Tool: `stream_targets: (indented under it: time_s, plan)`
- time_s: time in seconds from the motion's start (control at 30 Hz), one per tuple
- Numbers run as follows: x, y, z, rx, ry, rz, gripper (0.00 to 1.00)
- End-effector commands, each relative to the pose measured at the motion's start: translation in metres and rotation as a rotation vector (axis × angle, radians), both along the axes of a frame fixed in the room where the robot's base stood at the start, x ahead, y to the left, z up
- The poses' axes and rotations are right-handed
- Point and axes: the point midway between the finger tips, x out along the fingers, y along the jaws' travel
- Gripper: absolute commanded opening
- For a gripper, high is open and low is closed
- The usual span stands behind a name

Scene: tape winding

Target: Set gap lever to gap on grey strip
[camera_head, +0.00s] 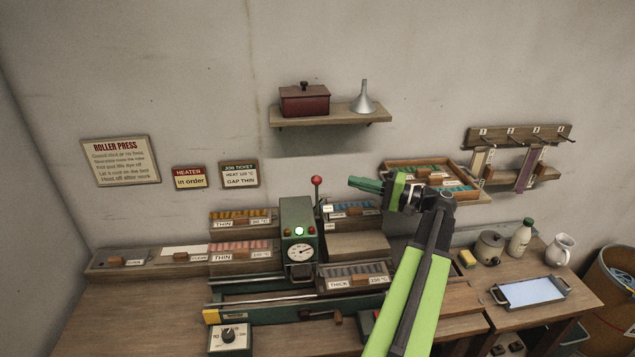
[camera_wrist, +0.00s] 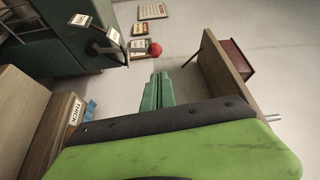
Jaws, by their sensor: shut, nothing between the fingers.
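The gap lever is a thin rod with a red ball knob (camera_head: 316,180), standing up on the right side of the green roller press (camera_head: 297,217). In the wrist view the red knob (camera_wrist: 155,48) is just beyond my fingertips, with small white labels (camera_wrist: 112,33) beside the rod; their words are too small to read. My gripper (camera_head: 352,183) has green fingers, shut and empty, pointing left at about knob height. In the head view a gap shows between fingertips and knob. Grey strips (camera_head: 350,271) lie in a wooden tray labelled THICK at the press's front right.
A job ticket (camera_head: 239,174) on the wall reads GAP THIN. A wooden shelf (camera_head: 331,115) with a red box (camera_head: 304,100) is above. A tray of blue strips (camera_head: 350,208) sits below my gripper. An orange-strip tray (camera_head: 240,219) stands left of the press.

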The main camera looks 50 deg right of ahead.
Motion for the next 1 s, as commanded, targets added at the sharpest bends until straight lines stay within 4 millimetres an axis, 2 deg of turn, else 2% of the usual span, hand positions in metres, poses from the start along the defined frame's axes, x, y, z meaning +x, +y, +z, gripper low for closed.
stream_targets:
  time_s: [0.03, 0.27, 0.37, 0.7, 0.83, 1.0]
  plan:
    - [0.0, 0.0, -0.006, 0.0, 0.0, -0.001, 0.0]
    - [0.003, 0.001, -0.004, 0.0, 0.0, -0.001, 0.0]
    - [0.014, 0.006, -0.003, 0.0, 0.0, 0.0, 0.0]
    - [0.072, 0.029, 0.001, 0.0, 0.0, -0.001, 0.0]
    - [0.085, 0.034, 0.002, 0.0, 0.001, -0.003, 0.0]
    - [0.09, 0.036, 0.002, 0.0, 0.0, -0.005, 0.0]
